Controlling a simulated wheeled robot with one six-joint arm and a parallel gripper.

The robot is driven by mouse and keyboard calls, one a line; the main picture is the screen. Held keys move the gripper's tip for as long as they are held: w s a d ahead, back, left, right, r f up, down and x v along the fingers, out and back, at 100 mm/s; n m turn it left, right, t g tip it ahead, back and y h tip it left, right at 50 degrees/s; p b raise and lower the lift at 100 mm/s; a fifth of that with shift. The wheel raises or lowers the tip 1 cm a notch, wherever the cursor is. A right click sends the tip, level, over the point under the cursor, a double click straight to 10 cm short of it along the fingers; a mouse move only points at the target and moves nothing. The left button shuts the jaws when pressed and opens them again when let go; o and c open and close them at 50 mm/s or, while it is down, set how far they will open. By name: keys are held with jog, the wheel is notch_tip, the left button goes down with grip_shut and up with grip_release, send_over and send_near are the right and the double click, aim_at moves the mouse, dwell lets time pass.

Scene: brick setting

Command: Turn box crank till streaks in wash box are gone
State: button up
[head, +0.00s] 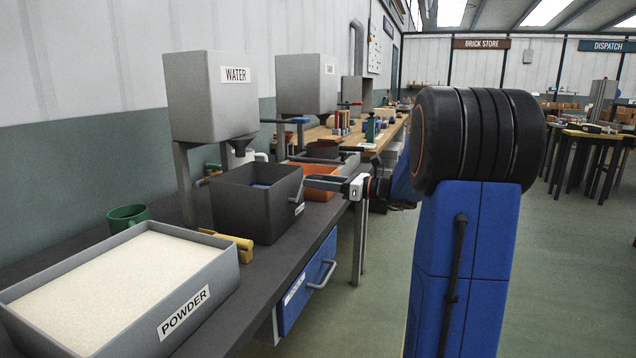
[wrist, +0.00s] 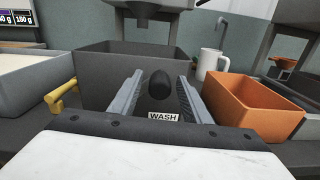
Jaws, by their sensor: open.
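The wash box (head: 240,207) is a dark grey open box on the bench, with a WASH label on its front. It also shows in the wrist view (wrist: 95,75). A dark rounded crank knob (wrist: 158,85) stands out in front of the box. My gripper (wrist: 161,92) is open, with one finger on each side of the knob; I cannot tell whether either touches it. In the head view my gripper (head: 322,181) reaches the box's front from the right. A little blue shows inside the box; streaks cannot be made out.
An orange box (wrist: 255,108) stands close on the right, with a white mug (wrist: 211,62) behind it. A yellow tool (head: 236,246) and the powder bin (head: 190,312) are on the left.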

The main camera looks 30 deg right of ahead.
grip_shut()
jog(key=s+a+n, duration=0.7)
jog(key=a+n, duration=0.2)
jog(key=n, duration=1.1)
jog(key=shift+a+f+n, duration=0.15)
jog(key=shift+f+n, duration=0.15)
jog(key=shift+f, duration=0.15)
jog(key=shift+s, duration=0.15)
